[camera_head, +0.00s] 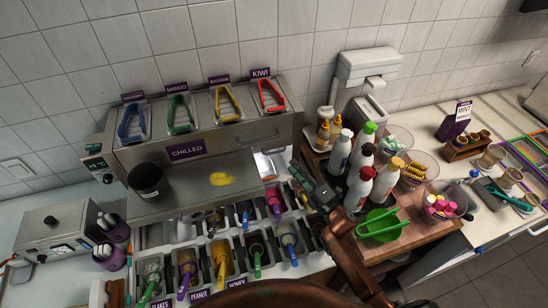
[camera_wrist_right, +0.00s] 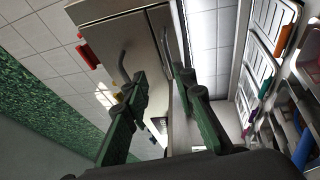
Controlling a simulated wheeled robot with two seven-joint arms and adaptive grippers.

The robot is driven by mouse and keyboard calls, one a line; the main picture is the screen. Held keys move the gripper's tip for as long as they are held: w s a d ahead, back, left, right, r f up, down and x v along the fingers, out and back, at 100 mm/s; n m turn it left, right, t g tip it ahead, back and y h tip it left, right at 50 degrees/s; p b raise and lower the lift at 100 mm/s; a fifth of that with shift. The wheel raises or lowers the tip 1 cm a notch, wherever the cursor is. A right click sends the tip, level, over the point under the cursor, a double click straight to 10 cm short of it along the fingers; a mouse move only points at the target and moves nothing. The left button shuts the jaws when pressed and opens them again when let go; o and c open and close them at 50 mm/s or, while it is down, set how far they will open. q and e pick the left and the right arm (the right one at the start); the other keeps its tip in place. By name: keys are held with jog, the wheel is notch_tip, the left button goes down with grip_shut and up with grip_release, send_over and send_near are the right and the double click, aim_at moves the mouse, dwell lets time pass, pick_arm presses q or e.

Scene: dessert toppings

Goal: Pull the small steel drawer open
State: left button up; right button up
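The steel unit marked CHILLED (camera_head: 186,149) stands against the wall. A drawer front with a bar handle (camera_head: 262,136) is at its right end. My right gripper (camera_head: 300,172) is in front of and below that end, reaching in from the lower right. In the right wrist view, the steel front (camera_wrist_right: 150,30) shows two bar handles. The right gripper's green fingers (camera_wrist_right: 162,88) are apart, with one handle (camera_wrist_right: 166,46) just beyond the gap between their tips. I cannot tell whether they touch it. My left gripper is not in view.
A steel shelf with a black cup (camera_head: 147,180) and a yellow smear (camera_head: 222,179) juts out left of the gripper. Topping bins with utensils (camera_head: 255,250) lie below. Bottles (camera_head: 362,165) and a green bowl (camera_head: 380,224) stand close on the right.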

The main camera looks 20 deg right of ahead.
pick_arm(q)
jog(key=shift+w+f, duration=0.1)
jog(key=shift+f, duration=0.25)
pick_arm(e)
jog(key=a+f+x, duration=0.1)
jog(key=x, duration=0.7)
jog(key=shift+w+f+n+y, duration=0.2)
jog(key=shift+n+y, duration=0.1)
jog(key=shift+c, duration=0.4)
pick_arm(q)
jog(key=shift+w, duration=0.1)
pick_arm(e)
grip_shut()
jog(key=shift+a, duration=0.1)
